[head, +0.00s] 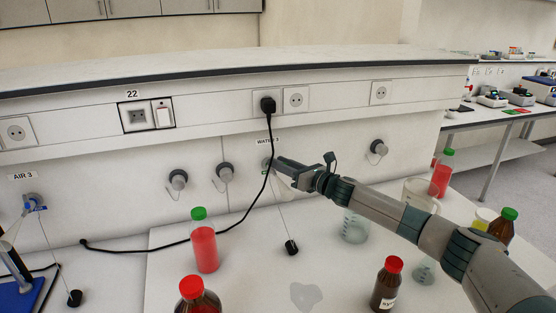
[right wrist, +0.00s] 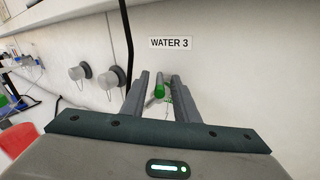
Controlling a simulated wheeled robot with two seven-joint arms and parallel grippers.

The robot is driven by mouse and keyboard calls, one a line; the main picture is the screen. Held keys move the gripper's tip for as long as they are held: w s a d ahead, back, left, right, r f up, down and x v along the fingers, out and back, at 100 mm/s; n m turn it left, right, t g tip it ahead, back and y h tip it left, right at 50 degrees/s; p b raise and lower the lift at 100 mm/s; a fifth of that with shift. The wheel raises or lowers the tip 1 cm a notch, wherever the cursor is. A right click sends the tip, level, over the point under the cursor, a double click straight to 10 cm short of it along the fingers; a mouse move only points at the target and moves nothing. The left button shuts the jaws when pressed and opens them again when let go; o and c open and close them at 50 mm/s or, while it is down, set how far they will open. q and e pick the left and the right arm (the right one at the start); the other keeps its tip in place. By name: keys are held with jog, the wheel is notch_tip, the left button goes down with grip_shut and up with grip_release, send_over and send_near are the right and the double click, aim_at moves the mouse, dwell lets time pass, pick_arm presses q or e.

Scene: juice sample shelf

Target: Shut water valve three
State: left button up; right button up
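The water valve three is under the "WATER 3" label (right wrist: 171,43) on the white back panel. Its green handle (right wrist: 160,90) shows in the right wrist view, pointing out from the wall. My right gripper (right wrist: 160,88) is at the valve, with one finger on each side of the handle. The fingers are apart, with a narrow gap on each side of the handle. In the head view my right gripper (head: 281,166) reaches the panel just below the label (head: 267,141) and hides most of the valve. My left gripper is not in view.
A black cable (head: 271,150) hangs close to the gripper's left. Grey wall knobs (head: 224,174) sit further left. A red bottle with a green cap (head: 204,246), brown bottles (head: 386,284) and a beaker (head: 355,226) stand on the bench below the arm.

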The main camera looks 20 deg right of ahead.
jog(key=shift+w+a, duration=0.4)
jog(key=shift+w, duration=0.15)
grip_shut()
dwell(1.2)
